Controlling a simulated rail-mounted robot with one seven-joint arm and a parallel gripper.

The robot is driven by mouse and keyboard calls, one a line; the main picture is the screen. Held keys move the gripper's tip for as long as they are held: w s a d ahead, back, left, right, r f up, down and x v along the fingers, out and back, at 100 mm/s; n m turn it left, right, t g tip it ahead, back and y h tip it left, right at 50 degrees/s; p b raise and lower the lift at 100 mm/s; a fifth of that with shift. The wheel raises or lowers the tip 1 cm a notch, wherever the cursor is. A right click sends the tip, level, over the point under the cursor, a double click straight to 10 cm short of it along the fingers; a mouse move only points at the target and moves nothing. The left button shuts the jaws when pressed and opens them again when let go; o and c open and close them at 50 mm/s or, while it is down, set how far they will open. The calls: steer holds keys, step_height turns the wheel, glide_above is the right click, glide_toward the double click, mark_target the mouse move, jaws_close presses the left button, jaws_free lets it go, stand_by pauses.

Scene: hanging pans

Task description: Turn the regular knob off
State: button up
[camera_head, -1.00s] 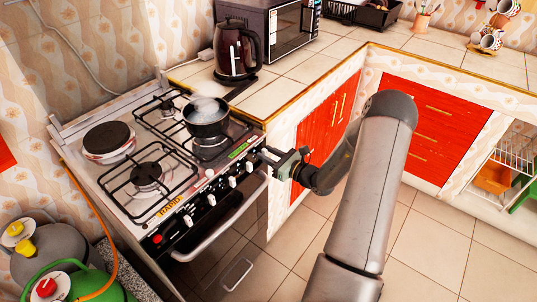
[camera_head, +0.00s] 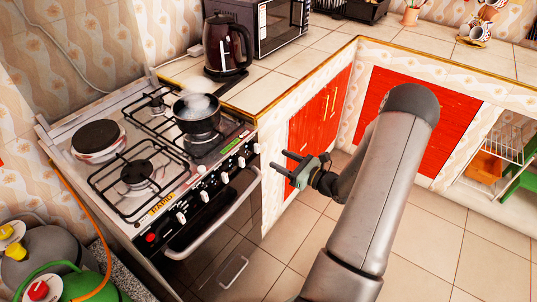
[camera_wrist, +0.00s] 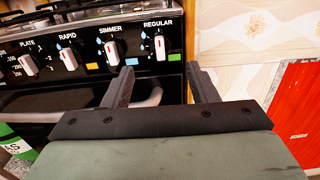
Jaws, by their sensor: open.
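The knob labelled REGULAR (camera_wrist: 160,46) is white and sits at the right end of the black stove panel in the wrist view. Its grip looks nearly upright. In the head view it is the rightmost small white knob (camera_head: 256,148). My gripper (camera_head: 277,159) is open and empty, in front of and to the right of the panel, clear of the knob. In the wrist view, my gripper's two dark fingers (camera_wrist: 160,70) point at the panel, spread to either side below the REGULAR knob.
SIMMER (camera_wrist: 112,52), RAPID (camera_wrist: 68,59) and PLATE (camera_wrist: 28,64) knobs stand to the left, tilted. The oven handle (camera_head: 215,215) runs below the panel. The floor right of the stove is clear.

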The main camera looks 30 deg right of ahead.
steer(key=v, duration=0.8)
steer(key=shift+s, duration=0.15)
steer(key=s+a+r+n+g+y+p, duration=0.1)
steer(key=s+a+r+n+g, duration=0.15)
steer(key=a+n+g, duration=0.35)
steer(key=s+a+r+n+g+y, duration=0.1)
steer(key=a+r+n+g, duration=0.35)
steer(key=a, duration=0.45)
steer(key=s+a+r+n+g+y+p, duration=0.1)
steer(key=s+a+r+n+g+y, duration=0.2)
steer(key=a+n, duration=0.35)
steer(key=s+a+r+n+g+h+p, duration=0.1)
steer(key=s+a+r+n+h, duration=0.1)
steer(key=n+h, duration=0.4)
steer(key=s+a+r+n+g+h+p, duration=0.1)
steer(key=s+r+n+h, duration=0.4)
steer(key=s+n+h, duration=0.1)
steer(key=shift+s+a+n+h, duration=0.35)
steer(key=shift+s+n, duration=0.2)
steer(key=shift+n, duration=0.65)
steer(key=shift+r, duration=0.1)
